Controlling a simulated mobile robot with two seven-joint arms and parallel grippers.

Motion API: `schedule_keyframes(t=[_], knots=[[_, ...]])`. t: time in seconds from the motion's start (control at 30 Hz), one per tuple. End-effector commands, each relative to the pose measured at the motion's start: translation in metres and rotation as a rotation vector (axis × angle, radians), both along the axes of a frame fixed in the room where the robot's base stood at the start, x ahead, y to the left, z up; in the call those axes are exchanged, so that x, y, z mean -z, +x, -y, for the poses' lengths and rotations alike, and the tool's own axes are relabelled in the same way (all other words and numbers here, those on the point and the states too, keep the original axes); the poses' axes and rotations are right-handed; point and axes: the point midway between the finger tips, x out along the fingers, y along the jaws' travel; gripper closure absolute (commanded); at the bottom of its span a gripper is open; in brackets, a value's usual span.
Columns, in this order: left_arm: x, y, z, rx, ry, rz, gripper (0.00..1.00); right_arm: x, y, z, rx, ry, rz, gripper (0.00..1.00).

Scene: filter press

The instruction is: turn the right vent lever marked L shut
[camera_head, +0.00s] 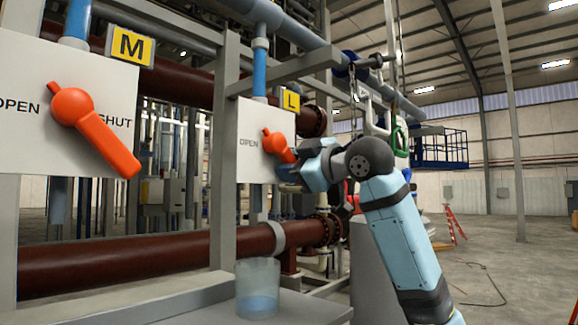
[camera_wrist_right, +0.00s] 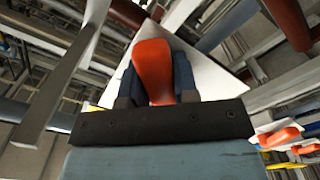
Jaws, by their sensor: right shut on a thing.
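The orange lever under the yellow L sign (camera_head: 290,98) is the right vent lever (camera_head: 272,140), on a white plate (camera_head: 252,150) marked OPEN on its left side. Its handle slants down and right from the hub. My right gripper (camera_head: 296,168) is at the lower end of this handle. In the right wrist view the orange handle (camera_wrist_right: 153,65) lies between the two dark fingers of my right gripper (camera_wrist_right: 155,88), which is shut on it. The gripper hides the handle's tip and the right part of the plate. My left gripper is not in view.
A second orange lever (camera_head: 98,132) sits on a larger plate under the yellow M sign (camera_head: 131,45) at left, its handle pointing down right over SHUT. A clear bucket (camera_head: 257,287) stands on the grey ledge below. A grey post (camera_head: 225,150) stands between the plates.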

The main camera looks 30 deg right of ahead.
Motion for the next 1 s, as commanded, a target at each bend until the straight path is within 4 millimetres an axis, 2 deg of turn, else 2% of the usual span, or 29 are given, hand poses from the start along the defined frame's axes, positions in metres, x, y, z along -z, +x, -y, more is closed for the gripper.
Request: schedule_keyframes(t=[0.5, 0.53, 0.63, 1.0], knots=[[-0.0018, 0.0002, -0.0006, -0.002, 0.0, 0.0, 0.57, -0.0032, -0.0007, 0.0012, 0.001, -0.02, 0.014, 1.0], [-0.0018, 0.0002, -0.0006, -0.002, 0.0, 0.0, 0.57, -0.0032, -0.0007, 0.0012, 0.001, -0.02, 0.014, 0.7], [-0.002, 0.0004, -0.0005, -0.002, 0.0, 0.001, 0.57, -0.0031, -0.0007, 0.0012, 0.0, -0.021, 0.014, 0.47], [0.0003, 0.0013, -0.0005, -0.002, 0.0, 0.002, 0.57, -0.0011, -0.0054, 0.0031, 0.001, -0.019, 0.01, 0.47]])
